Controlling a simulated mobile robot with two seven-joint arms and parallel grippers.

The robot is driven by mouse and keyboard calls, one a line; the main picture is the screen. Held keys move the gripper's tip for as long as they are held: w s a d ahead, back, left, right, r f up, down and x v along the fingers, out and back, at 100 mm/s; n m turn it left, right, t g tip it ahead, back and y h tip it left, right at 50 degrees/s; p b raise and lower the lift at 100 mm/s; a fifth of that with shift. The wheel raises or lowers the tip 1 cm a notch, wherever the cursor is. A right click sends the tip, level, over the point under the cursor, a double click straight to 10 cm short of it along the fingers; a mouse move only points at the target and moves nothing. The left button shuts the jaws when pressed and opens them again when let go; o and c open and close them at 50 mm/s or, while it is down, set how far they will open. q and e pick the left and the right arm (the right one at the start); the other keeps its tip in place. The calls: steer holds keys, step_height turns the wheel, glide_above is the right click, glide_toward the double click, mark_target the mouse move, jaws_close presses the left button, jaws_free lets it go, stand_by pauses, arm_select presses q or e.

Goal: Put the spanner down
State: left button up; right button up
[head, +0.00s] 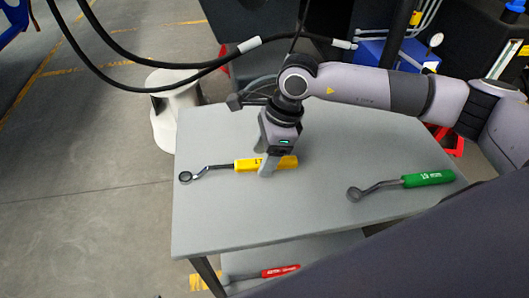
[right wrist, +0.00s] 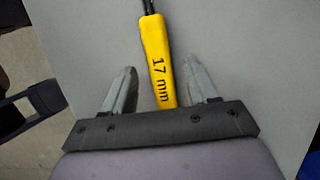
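The spanner with the yellow handle (head: 247,165) lies on the grey table top (head: 225,215), its ring end pointing left. Its handle (right wrist: 157,60) reads "17 mm" in the right wrist view. My right gripper (head: 270,168) points down over the handle. In the right wrist view its two fingers (right wrist: 162,88) stand apart on either side of the handle, with a gap on each side, so it is open and not gripping. A second spanner with a green handle (head: 428,178) lies at the right of the table. My left gripper is not in view.
A red-handled tool (head: 280,271) lies on the lower shelf (head: 318,255). A white rounded stand (head: 178,118) is beside the table's back left corner. Black hoses (head: 150,88) hang across the upper left. The table's front left part is clear.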

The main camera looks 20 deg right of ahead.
steer(key=shift+r, duration=0.1)
steer(key=shift+r, duration=0.2)
steer(key=v, duration=1.1)
steer(key=shift+r, duration=0.35)
steer(key=shift+s+d, duration=0.1)
